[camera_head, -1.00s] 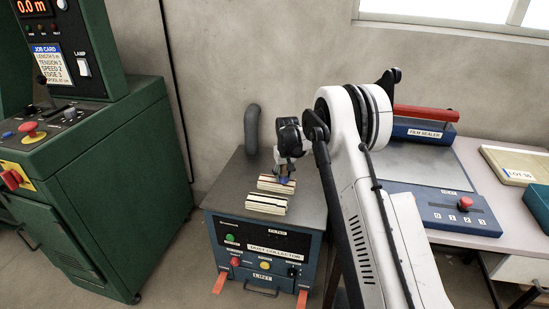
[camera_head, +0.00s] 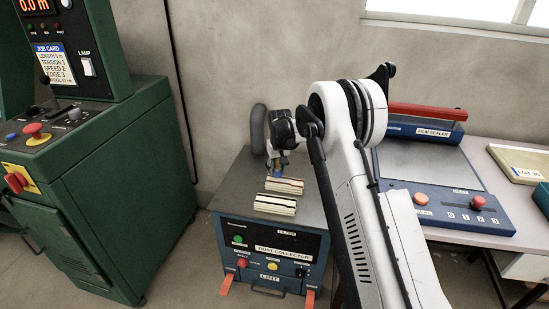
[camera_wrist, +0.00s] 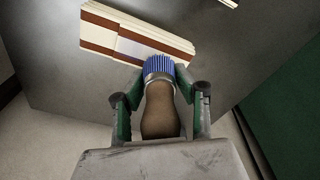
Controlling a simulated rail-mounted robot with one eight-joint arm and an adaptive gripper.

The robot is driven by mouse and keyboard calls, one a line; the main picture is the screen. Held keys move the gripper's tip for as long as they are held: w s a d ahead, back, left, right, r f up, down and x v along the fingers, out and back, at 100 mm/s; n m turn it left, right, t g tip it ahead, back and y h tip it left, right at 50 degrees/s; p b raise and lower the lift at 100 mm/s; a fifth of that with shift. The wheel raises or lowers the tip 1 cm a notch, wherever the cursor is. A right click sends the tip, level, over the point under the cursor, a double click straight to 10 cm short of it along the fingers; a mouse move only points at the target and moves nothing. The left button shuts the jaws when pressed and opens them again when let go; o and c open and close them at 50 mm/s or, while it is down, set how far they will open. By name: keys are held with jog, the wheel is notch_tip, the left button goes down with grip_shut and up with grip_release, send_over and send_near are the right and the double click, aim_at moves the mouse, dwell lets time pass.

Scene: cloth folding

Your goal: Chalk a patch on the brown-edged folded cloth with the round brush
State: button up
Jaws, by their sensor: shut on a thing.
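My gripper (camera_wrist: 160,105) is shut on the round brush, gripping its brown handle (camera_wrist: 160,112). The brush has a metal collar and blue bristles (camera_wrist: 160,66). The brown-edged folded cloth (camera_wrist: 110,22) lies flat on the dust collector's grey top, ahead of the bristles in the wrist view. A pale patch (camera_wrist: 130,48) interrupts its brown band. The bristles overlap the cloth's near edge in this view; I cannot tell whether they touch. In the head view, my gripper (camera_head: 281,145) and the bristles (camera_head: 282,168) are just behind the farther cloth (camera_head: 285,186).
A second folded cloth (camera_head: 275,205) lies in front, nearer the head camera. The dust collector (camera_head: 232,200) has a grey hose (camera_head: 258,128) rising at its back. A green machine (camera_head: 120,190) stands left; a film sealer (camera_head: 445,195) sits on the table at right.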

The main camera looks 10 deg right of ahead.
jog(key=shift+s+d+r, duration=0.1)
jog(key=shift+r, duration=0.5)
jog(key=shift+r+p, duration=1)
jog(key=shift+r, duration=1.4)
jog(key=shift+f+b, duration=0.3)
jog(key=shift+b, duration=1.35)
jog(key=shift+b, duration=1.1)
